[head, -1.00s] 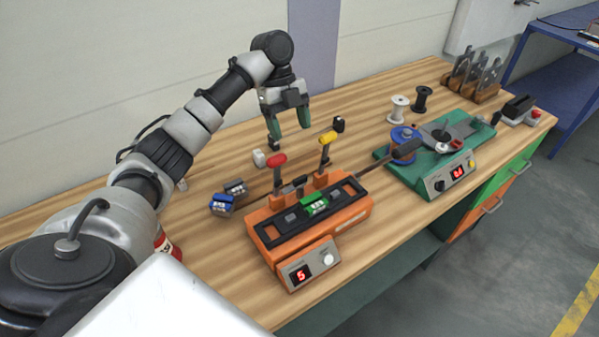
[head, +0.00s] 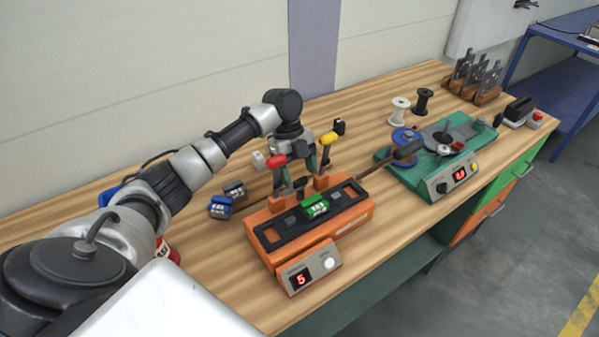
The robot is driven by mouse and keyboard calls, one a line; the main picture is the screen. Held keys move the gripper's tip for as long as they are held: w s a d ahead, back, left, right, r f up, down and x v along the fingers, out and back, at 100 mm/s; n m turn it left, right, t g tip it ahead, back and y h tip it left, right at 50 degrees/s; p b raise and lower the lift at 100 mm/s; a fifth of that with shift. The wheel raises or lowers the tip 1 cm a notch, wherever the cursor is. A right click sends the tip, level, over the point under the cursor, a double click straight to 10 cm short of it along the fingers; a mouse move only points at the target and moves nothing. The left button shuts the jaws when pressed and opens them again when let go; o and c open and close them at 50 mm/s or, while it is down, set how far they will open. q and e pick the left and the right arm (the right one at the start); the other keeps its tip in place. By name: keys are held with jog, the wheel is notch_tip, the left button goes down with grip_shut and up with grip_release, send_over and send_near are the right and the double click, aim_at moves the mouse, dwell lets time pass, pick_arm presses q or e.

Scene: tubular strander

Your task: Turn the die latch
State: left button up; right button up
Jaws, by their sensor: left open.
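The orange machine (head: 340,232) stands on the wooden bench. A green block (head: 315,208) sits in its black top plate. Two upright levers rise at its back edge, one with a red handle (head: 276,161) and one with a yellow handle (head: 328,139). I cannot tell which part is the die latch. My left gripper (head: 305,166) is open and points down behind the machine, between the two levers. Its fingertips are partly hidden, and I cannot tell whether they touch anything. My right gripper is not in view.
A blue block (head: 220,207) and a dark grey block (head: 235,190) lie left of the machine. A green machine (head: 425,175) with a blue spool (head: 403,141) stands to the right. White (head: 400,109) and black (head: 423,101) spools stand behind it.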

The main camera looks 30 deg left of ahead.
pick_arm(q)
jog(key=shift+x, duration=0.8)
jog(key=c, duration=0.9)
jog(key=shift+r+n+p, duration=0.2)
jog(key=shift+n+p, duration=0.4)
jog(key=shift+p, duration=0.15)
jog(key=shift+f+t, duration=0.15)
jog(key=shift+t, duration=0.15)
